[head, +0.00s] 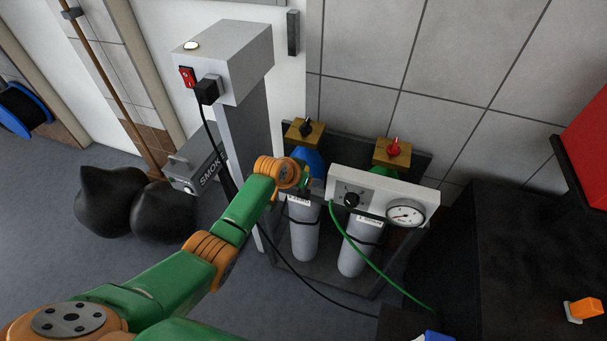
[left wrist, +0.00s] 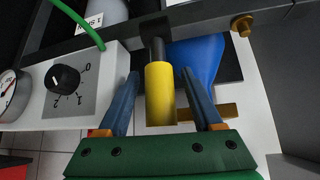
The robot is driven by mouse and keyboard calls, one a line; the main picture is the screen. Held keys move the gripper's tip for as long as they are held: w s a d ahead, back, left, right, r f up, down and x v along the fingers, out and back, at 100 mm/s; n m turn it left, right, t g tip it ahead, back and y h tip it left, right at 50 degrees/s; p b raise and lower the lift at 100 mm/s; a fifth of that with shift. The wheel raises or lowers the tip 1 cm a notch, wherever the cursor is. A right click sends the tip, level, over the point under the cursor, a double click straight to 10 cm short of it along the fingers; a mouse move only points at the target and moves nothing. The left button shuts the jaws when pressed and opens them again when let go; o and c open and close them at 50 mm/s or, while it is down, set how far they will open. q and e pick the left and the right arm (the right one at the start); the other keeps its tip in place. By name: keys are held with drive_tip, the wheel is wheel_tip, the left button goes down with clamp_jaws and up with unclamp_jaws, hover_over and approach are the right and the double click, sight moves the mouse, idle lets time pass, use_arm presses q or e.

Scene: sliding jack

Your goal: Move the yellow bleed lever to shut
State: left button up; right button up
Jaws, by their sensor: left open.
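The yellow bleed lever (left wrist: 160,92) shows in the left wrist view as a yellow sleeve on a dark stem, coming off a grey rail. My left gripper (left wrist: 160,77) is open, with one blue finger on each side of the lever. Gaps show between the lever and both fingers. In the head view my left gripper (head: 306,183) is at the left end of the white gauge panel (head: 372,193), and the lever is hidden there behind my arm. My right gripper is not in view.
Two grey cylinders (head: 305,235) stand in a dark rack under brass valve blocks (head: 392,151). The panel bears a black knob (head: 351,200) and a round gauge (head: 406,213). A green hose (head: 372,262) hangs from it. A grey post (head: 240,135) stands left of the rack.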

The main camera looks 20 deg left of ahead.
use_arm(q)
drive_tip(key=p+v, duration=0.1)
drive_tip(key=v, duration=0.4)
drive_tip(key=shift+s+r, duration=0.25)
drive_tip(key=shift+r, duration=0.1)
drive_tip(key=s+a+f+n+g+y, duration=0.1)
drive_tip(key=s+f+g, duration=0.1)
drive_tip(key=s+f, duration=0.8)
drive_tip(key=s+a+f+g+y, duration=0.1)
drive_tip(key=s+f+g, duration=0.1)
drive_tip(key=s+f, duration=0.75)
drive_tip(key=s+f+g, duration=0.1)
drive_tip(key=s+f, duration=0.4)
drive_tip(key=s, duration=0.6)
drive_tip(key=s+f+g, duration=0.1)
drive_tip(key=s+f, duration=0.5)
drive_tip(key=s, duration=0.6)
drive_tip(key=shift+a+f+m+g, duration=0.25)
drive_tip(key=shift+a+m+g, duration=0.15)
drive_tip(key=shift+s, duration=0.1)
